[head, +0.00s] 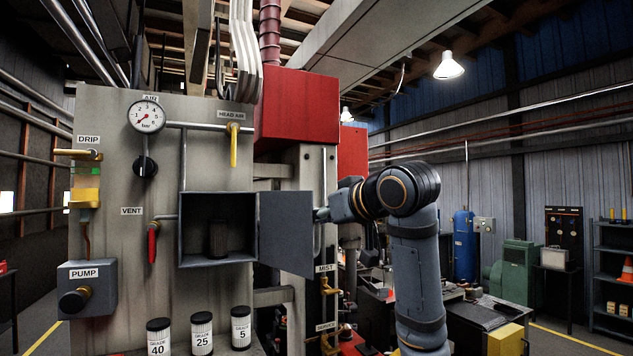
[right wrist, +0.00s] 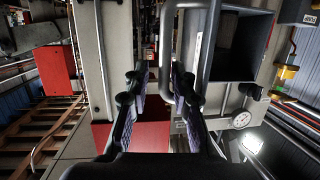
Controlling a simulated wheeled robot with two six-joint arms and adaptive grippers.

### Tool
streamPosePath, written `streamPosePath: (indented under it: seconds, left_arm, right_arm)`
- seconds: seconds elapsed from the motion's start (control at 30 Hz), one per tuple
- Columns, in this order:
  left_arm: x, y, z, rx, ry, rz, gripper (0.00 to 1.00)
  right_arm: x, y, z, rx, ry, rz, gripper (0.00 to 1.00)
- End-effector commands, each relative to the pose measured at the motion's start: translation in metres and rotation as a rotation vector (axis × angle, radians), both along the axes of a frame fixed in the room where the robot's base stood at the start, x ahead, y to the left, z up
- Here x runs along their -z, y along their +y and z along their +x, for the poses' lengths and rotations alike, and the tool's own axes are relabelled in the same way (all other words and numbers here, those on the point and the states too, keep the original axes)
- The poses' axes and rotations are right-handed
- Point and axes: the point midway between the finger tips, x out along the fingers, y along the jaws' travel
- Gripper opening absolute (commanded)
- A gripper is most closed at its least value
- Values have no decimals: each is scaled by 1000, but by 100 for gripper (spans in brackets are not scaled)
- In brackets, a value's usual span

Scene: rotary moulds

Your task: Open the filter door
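The filter door (head: 285,232) is a flat dark grey panel. It stands swung out to the right of the grey filter box (head: 183,232), whose inside is exposed. A dark cylinder (head: 218,241) sits in the box. My right gripper (head: 323,214) is at the door's free right edge; its fingertips are partly hidden there. In the right wrist view my right gripper (right wrist: 160,85) has its two fingers apart. A bent grey tube (right wrist: 168,35) runs close to the inner side of one finger; I cannot tell whether they touch. My left gripper is not in view.
The panel carries a gauge (head: 147,116), a yellow lever (head: 234,145), a red vent lever (head: 152,243) and a pump box (head: 87,287). Several labelled filter canisters (head: 202,335) stand below the box. Mist and service valves (head: 328,287) are below my right gripper.

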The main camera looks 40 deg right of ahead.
Motion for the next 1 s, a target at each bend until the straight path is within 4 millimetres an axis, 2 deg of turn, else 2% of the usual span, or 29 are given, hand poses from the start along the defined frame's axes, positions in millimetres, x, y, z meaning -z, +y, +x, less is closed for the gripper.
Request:
streamPosePath:
  seconds: [0.03, 0.27, 0.43, 0.47, 1.0]
  left_arm:
    - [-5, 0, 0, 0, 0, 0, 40]
    - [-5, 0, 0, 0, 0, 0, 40]
    - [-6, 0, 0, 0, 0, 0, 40]
    - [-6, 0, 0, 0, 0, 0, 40]
    - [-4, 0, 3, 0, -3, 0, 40]
  right_arm:
    - [-74, 8, 0, -35, -271, -4, 19]
    - [-85, 7, -1, -30, -270, -10, 19]
    - [-85, 7, -2, -29, -271, -10, 19]
    - [-10, -2, -9, 15, 66, 10, 19]
    - [-7, -15, -46, 15, 70, 7, 19]
